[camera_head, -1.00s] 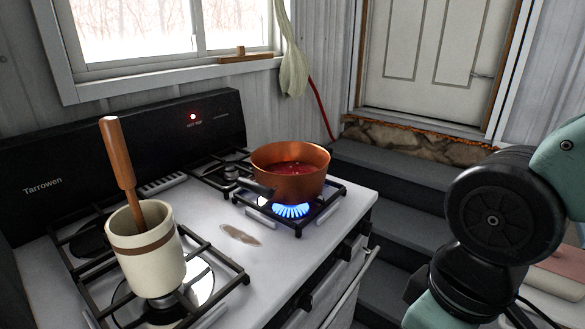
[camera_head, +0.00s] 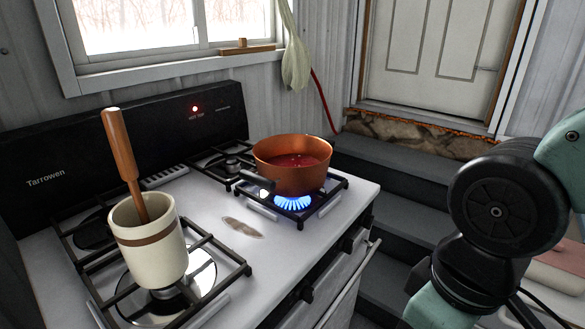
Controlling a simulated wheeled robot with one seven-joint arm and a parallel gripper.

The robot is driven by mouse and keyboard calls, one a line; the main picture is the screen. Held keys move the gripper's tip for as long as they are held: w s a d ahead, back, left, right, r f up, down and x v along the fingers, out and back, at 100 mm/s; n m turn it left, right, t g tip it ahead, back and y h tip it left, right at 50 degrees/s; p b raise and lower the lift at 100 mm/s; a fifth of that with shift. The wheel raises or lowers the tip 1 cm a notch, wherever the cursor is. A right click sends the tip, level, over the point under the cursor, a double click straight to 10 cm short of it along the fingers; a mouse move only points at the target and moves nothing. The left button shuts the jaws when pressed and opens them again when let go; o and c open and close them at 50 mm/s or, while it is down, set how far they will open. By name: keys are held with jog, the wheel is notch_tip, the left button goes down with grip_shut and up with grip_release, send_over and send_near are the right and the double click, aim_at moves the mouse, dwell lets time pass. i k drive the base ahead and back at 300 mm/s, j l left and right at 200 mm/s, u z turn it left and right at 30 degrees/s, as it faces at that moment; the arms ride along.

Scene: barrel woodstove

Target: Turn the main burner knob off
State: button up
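The stove (camera_head: 235,213) has a white top and a black back panel. A blue flame (camera_head: 293,203) burns under a copper pot (camera_head: 290,180) with red contents on the right front burner. Dark knobs show on the stove's front edge, one (camera_head: 353,240) near the right end and another (camera_head: 302,297) nearer to me. I cannot tell which of them is the main burner knob. My arm is at the right of the view, well clear of the knobs. My gripper is out of frame.
A cream crock (camera_head: 148,250) with a wooden-handled tool (camera_head: 122,150) stands on the left front grate. A brown stain (camera_head: 242,227) marks the stovetop. An oven handle (camera_head: 350,280) runs along the front. Grey steps (camera_head: 395,198) rise to a door (camera_head: 430,50).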

aim_at(366, 221)
jog(key=i+l+z, duration=0.45)
jog(key=i+l, duration=0.3)
jog(key=l, duration=0.1)
